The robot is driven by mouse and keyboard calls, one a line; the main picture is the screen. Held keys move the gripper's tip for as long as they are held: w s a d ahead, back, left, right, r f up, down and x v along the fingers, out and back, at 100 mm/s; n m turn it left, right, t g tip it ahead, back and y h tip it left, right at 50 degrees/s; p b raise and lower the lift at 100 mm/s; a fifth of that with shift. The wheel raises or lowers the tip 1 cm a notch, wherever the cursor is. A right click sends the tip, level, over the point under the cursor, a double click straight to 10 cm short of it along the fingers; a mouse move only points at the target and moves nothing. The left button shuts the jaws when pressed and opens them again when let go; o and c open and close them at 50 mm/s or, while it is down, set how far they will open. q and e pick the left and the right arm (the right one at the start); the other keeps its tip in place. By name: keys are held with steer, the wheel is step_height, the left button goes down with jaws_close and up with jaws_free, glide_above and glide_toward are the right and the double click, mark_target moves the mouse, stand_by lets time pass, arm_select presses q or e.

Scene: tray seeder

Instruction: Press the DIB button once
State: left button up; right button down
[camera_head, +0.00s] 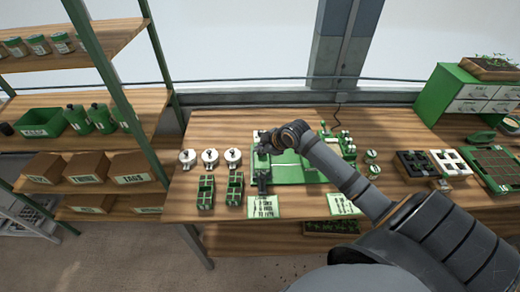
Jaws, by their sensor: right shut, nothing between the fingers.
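The green tray seeder (290,173) sits on the wooden workbench near the middle of the view. My right arm reaches in from the lower right across it. My right gripper (264,146) is small and dark, at the back left part of the seeder, and is shut and empty. I cannot tell whether it touches the seeder. The DIB button cannot be made out; the lettering is too small and my arm and gripper cover part of the machine. My left gripper is not in view.
Round white-topped items (210,157) and green divided holders (206,190) stand left of the seeder. Printed cards (263,207) lie at its front. Black and white trays (412,164) and a green drawer cabinet (462,97) are on the right. A shelf rack (105,68) stands left.

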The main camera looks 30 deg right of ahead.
steer(key=w+d+r+n+t, duration=0.1)
steer(key=w+d+r, duration=0.3)
steer(key=r, duration=0.1)
steer(key=shift+r, duration=0.1)
step_height(320, 180, down, 8)
steer(key=b, duration=0.7)
steer(key=shift+f, duration=0.45)
steer(key=shift+f, duration=0.1)
stand_by(0.8)
steer(key=shift+f+b, duration=0.3)
